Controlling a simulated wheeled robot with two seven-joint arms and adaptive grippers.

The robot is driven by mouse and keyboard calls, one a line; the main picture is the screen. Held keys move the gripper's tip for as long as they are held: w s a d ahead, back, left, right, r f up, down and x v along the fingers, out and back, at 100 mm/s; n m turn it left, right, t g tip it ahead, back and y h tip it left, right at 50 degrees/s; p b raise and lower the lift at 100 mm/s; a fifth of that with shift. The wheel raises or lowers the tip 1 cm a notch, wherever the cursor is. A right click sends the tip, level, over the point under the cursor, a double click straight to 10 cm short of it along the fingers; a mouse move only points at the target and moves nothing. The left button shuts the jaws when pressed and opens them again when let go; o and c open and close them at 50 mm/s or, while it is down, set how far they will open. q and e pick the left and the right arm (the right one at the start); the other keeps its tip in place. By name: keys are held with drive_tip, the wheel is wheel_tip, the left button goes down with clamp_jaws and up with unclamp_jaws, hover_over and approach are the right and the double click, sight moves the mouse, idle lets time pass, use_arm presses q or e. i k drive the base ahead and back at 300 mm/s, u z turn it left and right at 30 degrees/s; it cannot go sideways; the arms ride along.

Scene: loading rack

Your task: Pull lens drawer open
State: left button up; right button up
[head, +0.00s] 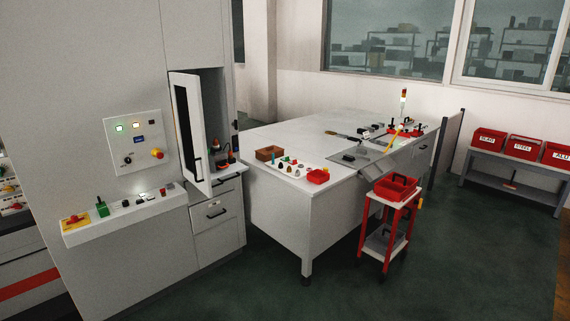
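A grey cabinet stands left of centre, with drawer fronts under its open compartment. One drawer front (222,213) has a dark bar handle and looks closed. Another front (231,187) sits just above it, partly hidden by the cabinet door; I cannot tell whether it is fully shut. No label is readable, so I cannot tell which is the lens drawer. Neither of my grippers is in the head view.
The cabinet door (202,110) with a dark window stands open above the drawers. A narrow shelf (150,207) juts out left. A white table (275,205) and red cart (364,233) stand right. Green floor (290,300) before the drawers is clear.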

sight(223, 164)
drive_tip(key=i, duration=2.55)
drive_tip(key=z, duration=0.05)
